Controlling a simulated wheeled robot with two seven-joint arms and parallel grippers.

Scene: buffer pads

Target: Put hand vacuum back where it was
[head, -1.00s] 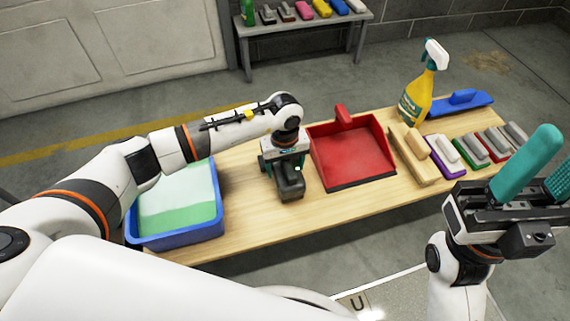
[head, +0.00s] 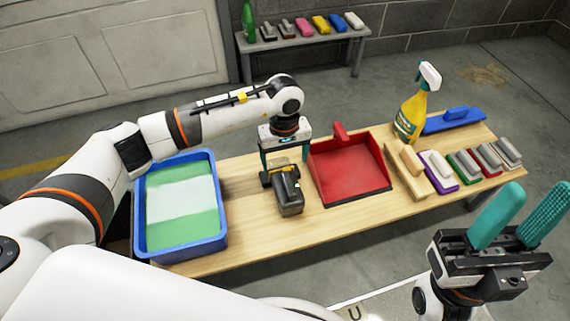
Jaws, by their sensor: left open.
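The hand vacuum (head: 289,196), dark grey with a yellow part near its far end, lies on the wooden table between the blue tray and the red dustpan. My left gripper (head: 285,162) is open and empty, with its teal fingers just above and behind the vacuum's far end. A small gap seems to separate them, though contact is hard to judge. My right gripper (head: 520,215) is at the lower right, in front of the table. Its two teal fingers point up and stand apart with nothing between them.
The blue tray (head: 226,232) with green and white contents is left of the vacuum. The red dustpan (head: 350,175) is close on its right. Several brushes or pads, a yellow spray bottle (head: 412,110) and a blue float (head: 455,122) fill the right side. A bench (head: 300,45) stands behind.

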